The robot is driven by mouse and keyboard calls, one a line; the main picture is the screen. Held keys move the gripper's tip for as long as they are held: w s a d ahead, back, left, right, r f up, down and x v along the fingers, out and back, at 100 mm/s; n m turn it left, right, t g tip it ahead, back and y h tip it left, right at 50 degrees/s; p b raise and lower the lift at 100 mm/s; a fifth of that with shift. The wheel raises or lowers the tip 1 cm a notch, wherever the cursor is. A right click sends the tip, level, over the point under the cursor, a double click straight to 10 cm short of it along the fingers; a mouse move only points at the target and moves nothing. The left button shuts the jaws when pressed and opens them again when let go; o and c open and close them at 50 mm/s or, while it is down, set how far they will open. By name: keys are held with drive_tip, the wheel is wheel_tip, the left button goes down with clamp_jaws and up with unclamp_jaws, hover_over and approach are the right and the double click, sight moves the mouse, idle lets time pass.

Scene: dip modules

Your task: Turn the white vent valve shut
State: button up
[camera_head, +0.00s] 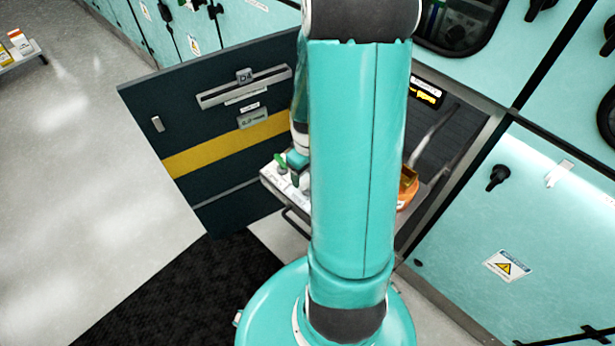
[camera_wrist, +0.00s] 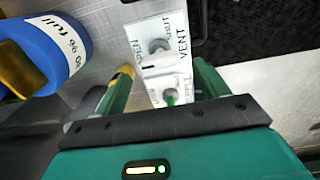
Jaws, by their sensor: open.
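In the wrist view the white vent valve (camera_wrist: 159,46) is a pale round knob on a white plate marked OPEN, SHUT and VENT. Which mark it points to is too small to tell. A second white plate below it carries a valve with a green part (camera_wrist: 170,97) and a partly hidden label. My gripper (camera_wrist: 162,68) is open, its two green fingers spread left and right of the plates, with nothing between them held. The vent knob appears beyond the fingertips, apart from them. In the head view the white valve panel (camera_head: 272,178) is partly hidden behind my arm.
A blue container (camera_wrist: 42,52) marked "full" stands left of the plates in the wrist view. In the head view a dark open door (camera_head: 190,130) with a yellow stripe is left of my arm, and an orange object (camera_head: 407,188) is right of it.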

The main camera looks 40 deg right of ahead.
sight(307, 180)
drive_tip(key=shift+f, duration=1.85)
drive_tip(key=c, duration=1)
